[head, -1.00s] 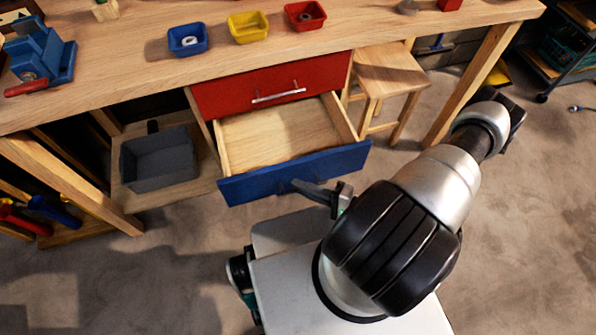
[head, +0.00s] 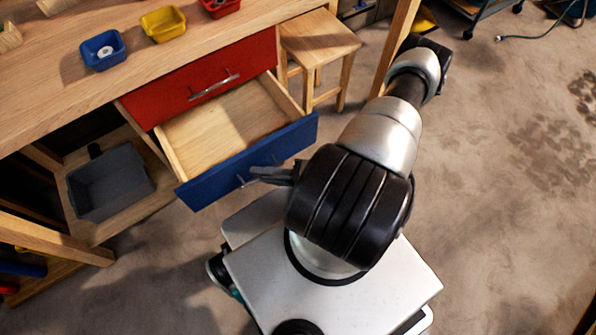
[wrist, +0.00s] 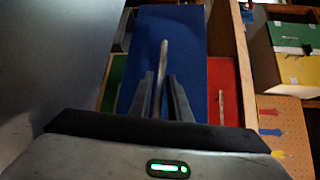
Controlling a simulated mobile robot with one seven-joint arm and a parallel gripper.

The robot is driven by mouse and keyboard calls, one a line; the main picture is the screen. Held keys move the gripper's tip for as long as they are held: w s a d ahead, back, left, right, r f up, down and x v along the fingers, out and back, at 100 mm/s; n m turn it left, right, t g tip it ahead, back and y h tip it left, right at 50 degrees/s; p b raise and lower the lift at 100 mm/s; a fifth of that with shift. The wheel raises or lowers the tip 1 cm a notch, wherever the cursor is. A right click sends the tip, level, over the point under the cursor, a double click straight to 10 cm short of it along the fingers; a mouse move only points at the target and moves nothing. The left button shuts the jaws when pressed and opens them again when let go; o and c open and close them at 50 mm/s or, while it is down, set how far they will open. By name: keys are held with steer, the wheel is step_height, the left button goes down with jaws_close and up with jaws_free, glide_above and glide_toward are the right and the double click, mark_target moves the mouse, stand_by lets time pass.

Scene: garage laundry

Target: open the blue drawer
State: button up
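The blue drawer (head: 208,187) stands pulled well out from under the workbench in the head view, and its bare wooden inside shows empty. Its blue front also fills the middle of the wrist view (wrist: 188,55). A metal bar handle (wrist: 164,60) runs between the two dark fingers of my gripper (wrist: 161,80). The fingers stand close on both sides of the bar, and my gripper looks shut on it. In the head view my gripper (head: 254,174) is at the drawer's front, with part of the handle hidden by the fingers.
A red drawer (head: 205,78) above is closed. A grey bin (head: 110,185) sits on the low shelf at left, and a wooden stool (head: 318,45) stands right of the drawers. Small trays, including a blue one (head: 103,50), are on the bench. Open floor lies at right.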

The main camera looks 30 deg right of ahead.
steer(key=v, duration=1.7)
steer(key=shift+s, duration=0.2)
steer(key=shift+d, duration=0.1)
steer(key=w+a+r+n+g+h+b, duration=0.1)
steer(key=w+r+n+g+h, duration=0.35)
steer(key=r, duration=0.85)
steer(key=w+r+n+g+h, duration=0.2)
steer(key=w+r+n+g, duration=0.45)
steer(key=r, duration=0.65)
steer(key=s+a+r+t+h+p, duration=0.1)
steer(key=a+r+t+h, duration=0.2)
steer(key=a+r, duration=0.5)
steer(key=s+a+r+t+h+p, duration=0.1)
steer(key=a+r+t+h, duration=0.15)
steer(key=r, duration=0.95)
step_height(320, 180, up, 16)
steer(key=a+p, duration=0.1)
steer(key=p, duration=1.4)
steer(key=shift+s+p, duration=0.15)
steer(key=shift+p, duration=0.2)
